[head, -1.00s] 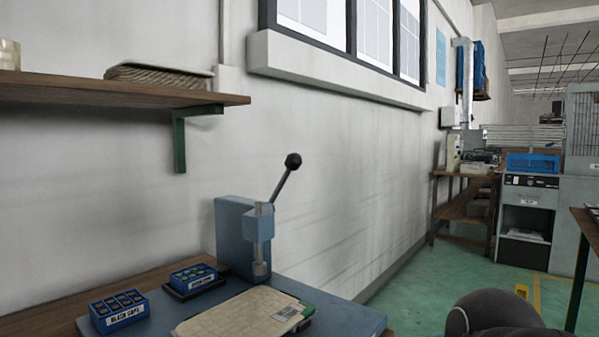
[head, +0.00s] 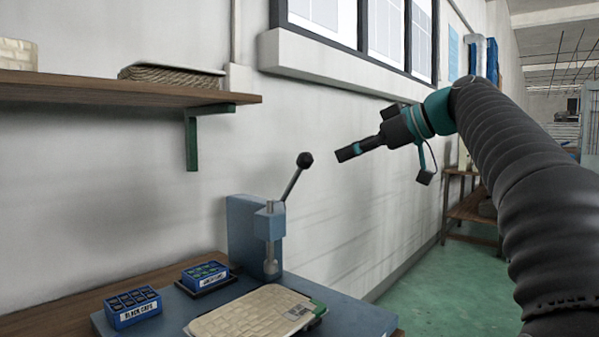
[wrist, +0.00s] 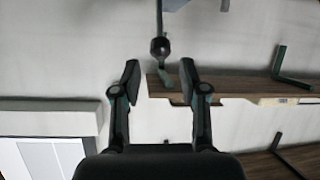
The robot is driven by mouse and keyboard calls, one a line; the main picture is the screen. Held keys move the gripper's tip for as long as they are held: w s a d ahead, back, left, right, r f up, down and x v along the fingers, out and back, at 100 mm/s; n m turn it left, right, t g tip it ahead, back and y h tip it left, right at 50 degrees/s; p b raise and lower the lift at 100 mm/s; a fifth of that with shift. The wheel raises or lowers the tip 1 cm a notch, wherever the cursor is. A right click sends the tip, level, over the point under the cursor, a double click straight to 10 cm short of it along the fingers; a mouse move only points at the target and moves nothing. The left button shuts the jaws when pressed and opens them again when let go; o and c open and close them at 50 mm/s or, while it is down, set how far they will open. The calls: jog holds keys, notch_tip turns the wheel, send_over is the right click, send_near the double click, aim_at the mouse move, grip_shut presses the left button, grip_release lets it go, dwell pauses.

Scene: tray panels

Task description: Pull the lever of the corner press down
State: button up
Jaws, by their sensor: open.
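The corner press (head: 241,236) is a blue-grey block with a column on a blue base plate. Its lever (head: 292,184) slants up to the right and ends in a dark round knob (head: 305,160). My gripper (head: 343,155) is to the right of the knob at about its height, apart from it, and points left. In the wrist view, my open gripper (wrist: 159,78) has a clear gap between its fingers. The knob (wrist: 160,47) shows beyond the fingertips, roughly centred on the gap, with the lever running up from it. Nothing is held.
On the press's base plate (head: 350,316) are a beige woven-patterned pad (head: 245,316) and two blue boxes of small items (head: 133,306) (head: 205,274). A wooden shelf (head: 130,90) juts from the wall at upper left. A window sill (head: 330,72) runs along the wall above.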

aim_at(299, 171)
jog(key=x, duration=1.3)
jog(key=shift+w+a, duration=0.15)
jog(key=shift+a, duration=0.3)
grip_shut()
